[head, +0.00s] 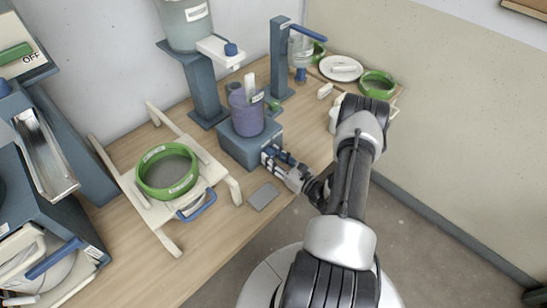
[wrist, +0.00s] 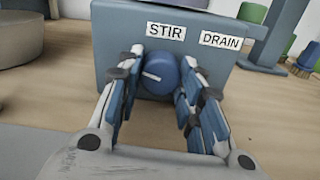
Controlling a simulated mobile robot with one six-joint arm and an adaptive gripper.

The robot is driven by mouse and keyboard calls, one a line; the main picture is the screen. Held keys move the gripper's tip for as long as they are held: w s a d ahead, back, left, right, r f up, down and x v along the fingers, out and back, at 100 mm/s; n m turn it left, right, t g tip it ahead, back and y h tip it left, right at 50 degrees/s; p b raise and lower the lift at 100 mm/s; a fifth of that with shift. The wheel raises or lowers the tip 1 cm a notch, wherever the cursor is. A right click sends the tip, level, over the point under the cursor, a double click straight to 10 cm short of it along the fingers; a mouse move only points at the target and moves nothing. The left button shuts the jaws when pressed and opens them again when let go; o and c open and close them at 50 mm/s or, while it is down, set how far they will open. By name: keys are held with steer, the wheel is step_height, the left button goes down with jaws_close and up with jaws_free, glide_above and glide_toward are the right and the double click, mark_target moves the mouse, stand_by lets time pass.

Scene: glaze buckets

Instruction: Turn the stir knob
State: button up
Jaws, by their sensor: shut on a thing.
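The stir knob (wrist: 160,76) is a round blue knob with a white pointer line, on the front of a blue-grey box (wrist: 110,45). A label reading STIR (wrist: 166,31) is above it, and a DRAIN label (wrist: 221,41) is to its right. The pointer lies near level, tilted slightly. My gripper (wrist: 158,82) is shut on the knob, one finger on each side of it. In the head view my gripper (head: 268,158) reaches the front of the box (head: 250,152), and the knob is hidden by the fingers. A purple container (head: 246,116) stands on the box.
A green-ringed sieve (head: 167,172) sits on a wooden frame (head: 128,190) to the left. A grey plate (head: 262,196) lies in front of the box. Behind are a tank on a stand (head: 205,88) and a second stand (head: 280,62). A white plate (head: 341,68) lies at the back right.

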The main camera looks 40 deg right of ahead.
steer(key=m, duration=0.5)
steer(key=shift+a, duration=0.1)
steer(key=m, duration=0.4)
steer(key=shift+m, duration=0.3)
steer(key=m, duration=0.9)
steer(key=shift+r+m, duration=0.1)
steer(key=shift+m, duration=0.2)
steer(key=o, duration=1.1)
steer(key=shift+c, duration=0.2)
